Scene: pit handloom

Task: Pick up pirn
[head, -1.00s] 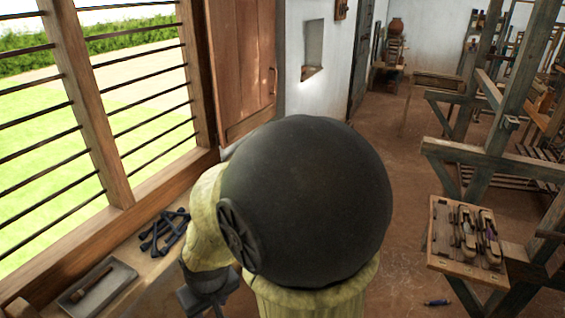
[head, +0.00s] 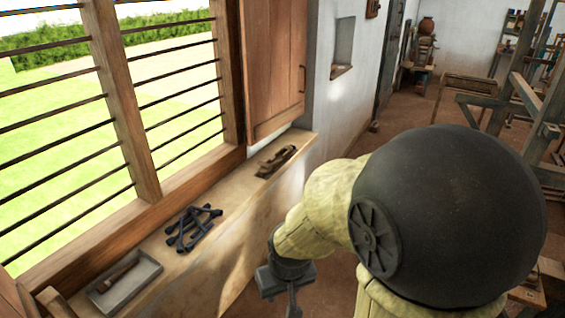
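I cannot make out a pirn for certain in the head view now. The small blue item seen earlier on the floor at the lower right is out of sight. My gripper (head: 293,306) is at the bottom edge, pointing down beside the window ledge. Its fingers are small and cut off by the frame, so I cannot tell whether it is open or shut. My large dark arm joint hides much of the right side.
The window ledge (head: 225,262) holds a grey tray (head: 140,288) with a brown stick-like tool (head: 118,275), dark metal tools (head: 190,228) and a wooden block-like tool (head: 277,160). Loom timbers (head: 528,95) stand at the right. Brown floor (head: 408,112) shows toward the back.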

